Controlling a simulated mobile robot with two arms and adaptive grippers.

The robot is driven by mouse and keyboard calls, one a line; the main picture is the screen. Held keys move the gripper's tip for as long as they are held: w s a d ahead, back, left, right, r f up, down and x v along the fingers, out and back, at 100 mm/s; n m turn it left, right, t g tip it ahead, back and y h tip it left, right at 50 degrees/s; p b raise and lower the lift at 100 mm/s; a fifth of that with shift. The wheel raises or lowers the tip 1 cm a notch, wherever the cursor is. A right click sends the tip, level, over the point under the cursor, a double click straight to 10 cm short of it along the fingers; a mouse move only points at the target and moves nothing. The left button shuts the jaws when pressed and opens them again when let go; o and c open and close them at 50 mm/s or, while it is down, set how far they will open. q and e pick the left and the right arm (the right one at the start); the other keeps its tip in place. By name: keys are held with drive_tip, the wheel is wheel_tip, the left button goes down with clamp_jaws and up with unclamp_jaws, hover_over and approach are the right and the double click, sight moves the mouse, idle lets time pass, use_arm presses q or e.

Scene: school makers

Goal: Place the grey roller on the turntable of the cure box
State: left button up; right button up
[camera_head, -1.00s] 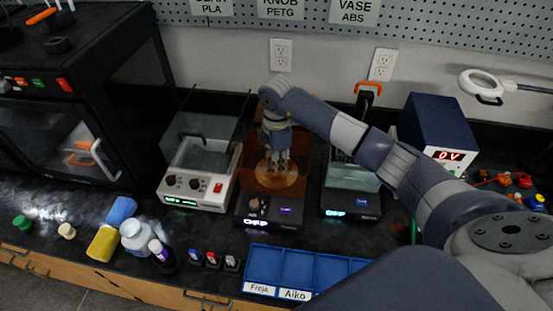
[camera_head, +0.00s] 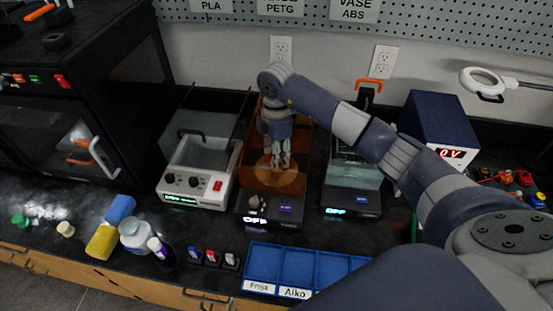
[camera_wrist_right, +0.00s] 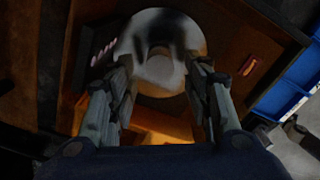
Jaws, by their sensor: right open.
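The cure box (camera_head: 243,180) has orange see-through walls, a black front panel and a lit "OFF" display. Its round turntable (camera_head: 262,180) shows through the orange; in the right wrist view it is a pale disc (camera_wrist_right: 132,52). A rounded grey shape, which looks like the grey roller (camera_wrist_right: 160,68), is on the disc between my fingers. The fingers hide the roller in the head view. My right gripper (camera_head: 280,165) reaches down into the box, above the turntable. In the wrist view its fingers (camera_wrist_right: 160,78) are apart, with gaps beside the grey shape. My left gripper is not in view.
A white washing unit (camera_head: 197,182) stands left of the cure box, and another device (camera_head: 350,195) with a clear tank stands right. A blue compartment tray (camera_head: 262,286) lies in front. Bottles, a sponge and small caps lie at front left. A blue power supply (camera_head: 437,125) stands right.

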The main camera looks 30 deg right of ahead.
wheel_tip(320, 180, up, 10)
drive_tip(key=b, duration=0.1)
drive_tip(key=shift+f+b, duration=0.25)
drive_tip(key=shift+b, duration=0.1)
